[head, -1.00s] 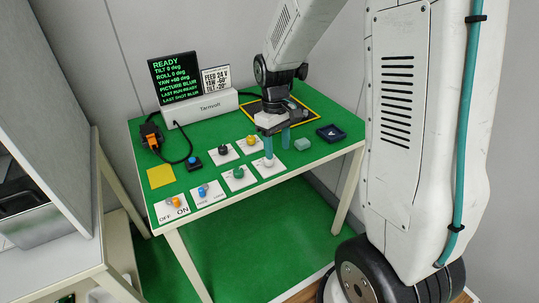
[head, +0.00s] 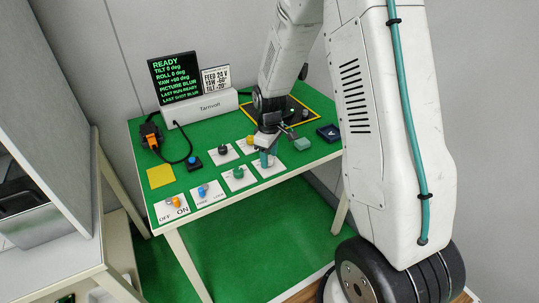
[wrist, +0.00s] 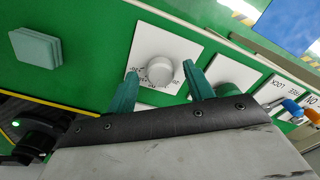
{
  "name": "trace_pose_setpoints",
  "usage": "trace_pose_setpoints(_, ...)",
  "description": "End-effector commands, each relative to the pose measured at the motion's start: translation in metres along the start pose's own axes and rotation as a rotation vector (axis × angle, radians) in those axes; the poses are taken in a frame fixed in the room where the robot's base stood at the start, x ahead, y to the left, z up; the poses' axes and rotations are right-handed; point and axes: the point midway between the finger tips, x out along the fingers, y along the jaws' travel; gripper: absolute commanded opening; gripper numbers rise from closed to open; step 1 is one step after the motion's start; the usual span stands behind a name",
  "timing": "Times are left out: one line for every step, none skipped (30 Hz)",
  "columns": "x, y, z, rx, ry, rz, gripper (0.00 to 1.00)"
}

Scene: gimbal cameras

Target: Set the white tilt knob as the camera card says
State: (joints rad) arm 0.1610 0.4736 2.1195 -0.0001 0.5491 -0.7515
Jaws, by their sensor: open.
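The white tilt knob (wrist: 158,71) stands on a white plate with degree marks in the wrist view. My gripper (wrist: 161,78) is open, with one teal finger on each side of the knob and gaps visible between. In the head view my gripper (head: 266,158) is low over the knob's plate (head: 279,167) and mostly hides the knob. The camera card (head: 216,79) appears to read yaw -60 and tilt -20. The black screen (head: 175,79) shows READY, tilt 0, roll 0, yaw +60 and picture blur.
Beside it stand a green knob (head: 238,172), a black knob (head: 223,149), a yellow knob (head: 250,140), and blue (head: 202,190) and orange (head: 174,201) switches. A pale green block (wrist: 36,47) and a dark tray (head: 330,133) lie to the right in the head view.

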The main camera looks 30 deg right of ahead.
Motion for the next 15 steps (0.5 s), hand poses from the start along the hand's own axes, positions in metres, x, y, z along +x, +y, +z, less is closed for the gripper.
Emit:
trace_pose_setpoints(0.001,-0.0001,0.0,0.0,0.0,0.0,0.52)
trace_pose_setpoints(0.0013,-0.0001,-0.0001,0.0,0.0,0.0,0.52)
trace_pose_setpoints(0.0013,-0.0001,-0.0001,0.0,0.0,0.0,0.52)
trace_pose_setpoints(0.0012,-0.0001,-0.0001,0.0,0.0,0.0,0.52)
trace_pose_setpoints(0.0011,-0.0001,-0.0002,0.0,0.0,0.0,0.52)
trace_pose_setpoints(0.0011,-0.0001,-0.0002,0.0,0.0,0.0,0.52)
trace_pose_setpoints(0.001,-0.0001,-0.0001,0.0,0.0,0.0,0.52)
trace_pose_setpoints(0.001,-0.0001,-0.0001,0.0,0.0,0.0,0.47)
trace_pose_setpoints(0.001,-0.0001,-0.0001,0.0,0.0,0.0,0.35)
trace_pose_setpoints(0.0009,0.0,-0.0001,0.0,0.0,0.0,0.27)
trace_pose_setpoints(0.0009,0.0,-0.0001,0.0,0.0,0.0,0.19)
trace_pose_setpoints(0.0009,0.0,-0.0001,0.0,0.0,0.0,0.08)
trace_pose_setpoints(0.0009,0.0,-0.0001,0.0,0.0,0.0,0.07)
trace_pose_setpoints(0.0008,0.0001,-0.0001,0.0,0.0,0.0,0.07)
trace_pose_setpoints(0.0008,0.0001,-0.0001,0.0,0.0,0.0,0.07)
